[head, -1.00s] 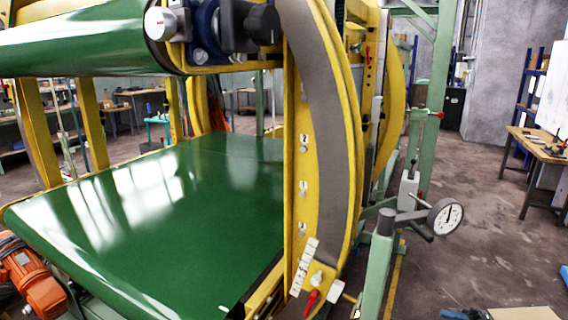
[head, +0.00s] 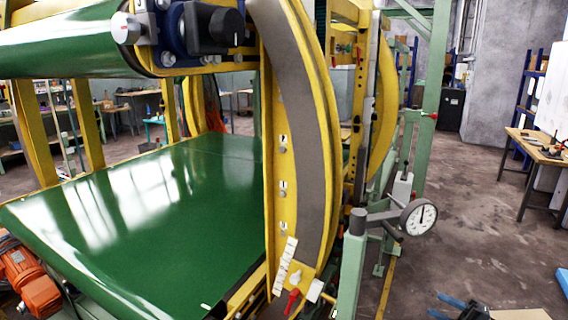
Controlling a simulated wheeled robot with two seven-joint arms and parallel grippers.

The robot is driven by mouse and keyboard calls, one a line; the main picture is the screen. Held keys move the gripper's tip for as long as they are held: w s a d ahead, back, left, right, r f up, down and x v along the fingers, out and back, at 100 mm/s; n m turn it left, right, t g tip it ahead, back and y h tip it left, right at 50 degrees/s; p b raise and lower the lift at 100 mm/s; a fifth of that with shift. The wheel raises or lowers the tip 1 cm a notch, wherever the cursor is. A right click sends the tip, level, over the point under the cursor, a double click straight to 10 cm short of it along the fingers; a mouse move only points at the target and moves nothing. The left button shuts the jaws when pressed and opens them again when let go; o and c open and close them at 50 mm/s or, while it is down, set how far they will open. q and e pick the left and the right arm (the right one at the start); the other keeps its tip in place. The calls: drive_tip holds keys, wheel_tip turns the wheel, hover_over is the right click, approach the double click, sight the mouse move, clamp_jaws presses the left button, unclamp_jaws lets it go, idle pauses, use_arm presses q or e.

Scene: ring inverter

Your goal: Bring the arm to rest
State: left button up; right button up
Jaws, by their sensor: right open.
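My right gripper (head: 446,307) shows at the bottom edge, right of centre, as two dark blue fingers pointing left. It is open, with nothing seen between the fingers, and part of it is cut off by the frame. It is over the bare floor, to the right of the ring machine and apart from it. My left gripper is out of view.
The yellow ring frame (head: 272,190) with its green belt (head: 150,210) fills the left and middle. A workbench (head: 535,150) stands at right. The floor (head: 470,230) between is clear.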

drive_tip(key=w+d+m+t+h, duration=0.7)
drive_tip(key=w+m+h, duration=0.2)
drive_tip(key=m+h, duration=0.7)
drive_tip(key=s+a+f+m+g+h, duration=0.35)
drive_tip(key=s+a+f+g, duration=0.3)
drive_tip(key=s, duration=0.25)
drive_tip(key=s+a+f+m+g+h, duration=0.2)
drive_tip(key=s+a+f+m+g, duration=0.3)
drive_tip(key=s+a+f, duration=0.4)
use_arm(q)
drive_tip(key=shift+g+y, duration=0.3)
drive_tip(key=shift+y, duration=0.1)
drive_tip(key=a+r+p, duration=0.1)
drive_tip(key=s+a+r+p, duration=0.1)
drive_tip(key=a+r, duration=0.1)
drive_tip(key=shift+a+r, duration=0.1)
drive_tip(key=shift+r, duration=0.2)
use_arm(e)
drive_tip(key=s+a+m+g+y, duration=0.1)
drive_tip(key=s+a+g+y, duration=0.3)
drive_tip(key=s+a, duration=2)
drive_tip(key=shift+s+a+y, duration=0.25)
drive_tip(key=shift+a+y, duration=0.7)
drive_tip(key=shift+y, duration=0.1)
drive_tip(key=shift+g, duration=0.25)
